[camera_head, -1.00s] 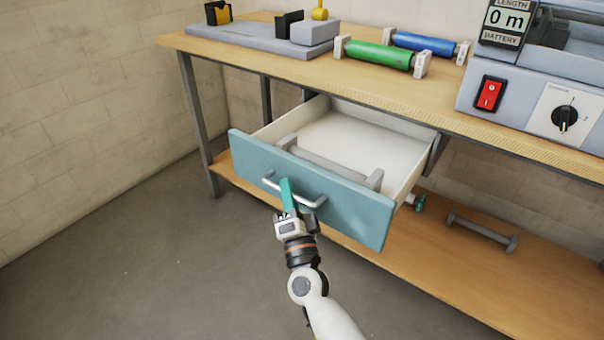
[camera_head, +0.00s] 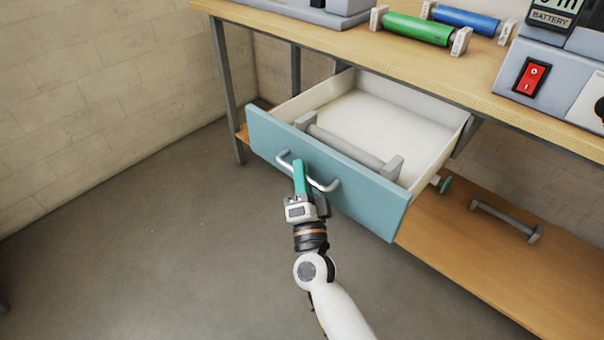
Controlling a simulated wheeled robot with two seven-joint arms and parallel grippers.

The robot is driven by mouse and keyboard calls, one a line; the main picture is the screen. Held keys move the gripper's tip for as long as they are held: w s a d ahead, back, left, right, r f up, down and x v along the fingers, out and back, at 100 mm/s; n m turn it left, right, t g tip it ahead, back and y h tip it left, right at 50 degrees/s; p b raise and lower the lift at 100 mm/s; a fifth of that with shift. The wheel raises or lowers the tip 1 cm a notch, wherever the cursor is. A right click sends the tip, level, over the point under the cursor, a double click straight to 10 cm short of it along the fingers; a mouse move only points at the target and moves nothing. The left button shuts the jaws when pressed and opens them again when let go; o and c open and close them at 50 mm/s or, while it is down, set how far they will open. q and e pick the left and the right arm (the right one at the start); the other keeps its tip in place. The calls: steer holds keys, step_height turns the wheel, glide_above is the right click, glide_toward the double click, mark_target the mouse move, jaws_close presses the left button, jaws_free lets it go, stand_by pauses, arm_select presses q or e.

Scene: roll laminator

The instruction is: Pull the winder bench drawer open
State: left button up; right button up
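The winder bench drawer (camera_head: 325,171) has a blue front and white inner walls, and it stands well out from under the bench top. Its silver bar handle (camera_head: 324,186) is on the front. My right gripper (camera_head: 301,174) is at the handle's middle, with a teal finger across the bar. The fingers overlap in this view, but they appear closed around the bar. A grey bar with end blocks (camera_head: 345,145) lies inside the drawer. My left gripper is not in view.
The wooden bench top (camera_head: 350,42) carries a green roller (camera_head: 417,29), a blue roller (camera_head: 467,19) and a grey machine with a red switch (camera_head: 531,77). A lower shelf (camera_head: 460,255) holds another grey bar (camera_head: 505,220). The floor in front is clear.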

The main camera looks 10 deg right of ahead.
steer(key=shift+s, duration=0.1)
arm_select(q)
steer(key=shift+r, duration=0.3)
arm_select(e)
steer(key=v, duration=1.1)
steer(key=shift+s, duration=0.4)
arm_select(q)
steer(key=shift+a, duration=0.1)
arm_select(e)
steer(key=shift+f, duration=0.2)
